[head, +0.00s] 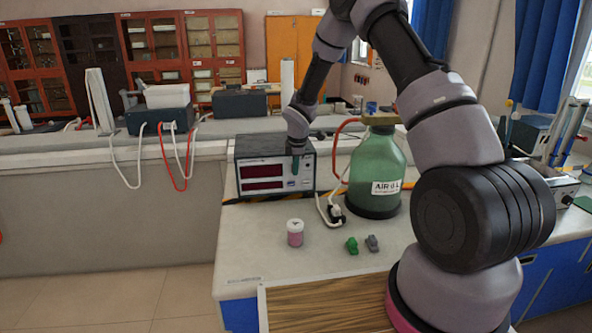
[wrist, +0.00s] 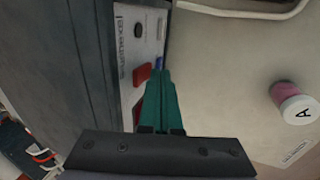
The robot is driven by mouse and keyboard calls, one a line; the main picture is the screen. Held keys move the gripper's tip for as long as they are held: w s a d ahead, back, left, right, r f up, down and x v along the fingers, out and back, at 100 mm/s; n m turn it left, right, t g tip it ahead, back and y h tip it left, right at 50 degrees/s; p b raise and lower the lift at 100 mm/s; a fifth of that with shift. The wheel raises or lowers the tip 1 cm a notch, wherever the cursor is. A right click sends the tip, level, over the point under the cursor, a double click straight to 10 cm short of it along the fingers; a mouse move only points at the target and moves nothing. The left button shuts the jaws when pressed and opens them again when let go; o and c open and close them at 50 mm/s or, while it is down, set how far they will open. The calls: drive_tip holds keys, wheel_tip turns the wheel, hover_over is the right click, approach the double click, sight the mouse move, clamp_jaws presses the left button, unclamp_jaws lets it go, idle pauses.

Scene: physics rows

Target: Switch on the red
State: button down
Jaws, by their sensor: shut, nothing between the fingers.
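A dark instrument box (head: 245,150) with a pale front panel stands on the bench in the head view. Its panel carries two dark red display windows (head: 265,170), one above the other. The wrist view shows two red patches (wrist: 140,75) on the panel, partly hidden by my fingers. A small blue part (wrist: 158,63) sits on the panel by my fingertips, also visible in the head view (head: 291,183). My gripper (wrist: 162,76) has teal fingers, shut and empty, close in front of the panel's right side (head: 295,166). I cannot tell whether they touch it.
A green glass bottle (head: 372,165) stands right of the box, with cables and a red hose between them. A pink-filled jar (head: 295,233) and small green (head: 352,245) and grey (head: 372,243) pieces lie in front. The bench's left front is clear.

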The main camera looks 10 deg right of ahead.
drive_tip(key=shift+w+f, duration=0.1)
drive_tip(key=shift+w, duration=0.15)
idle(0.4)
drive_tip(key=shift+r, duration=0.85)
